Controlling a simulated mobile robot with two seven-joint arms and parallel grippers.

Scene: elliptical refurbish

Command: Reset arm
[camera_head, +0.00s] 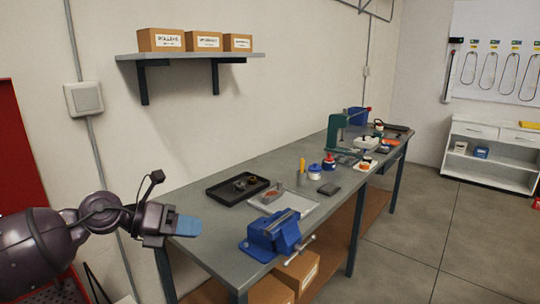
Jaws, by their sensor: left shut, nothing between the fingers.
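My left arm comes in from the left, and its gripper (188,226) is over the near left corner of the workbench (206,257). The gripper's blue fingertips are shut with nothing between them. It is left of the blue vise (271,235) and apart from it. My right gripper is not in view.
A black tray (213,195) and a light tray (316,205) with small parts lie on the bench. A green press (333,133) and small bottles stand farther back. A shelf with boxes (161,39) hangs on the wall. Open floor (440,235) lies to the right.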

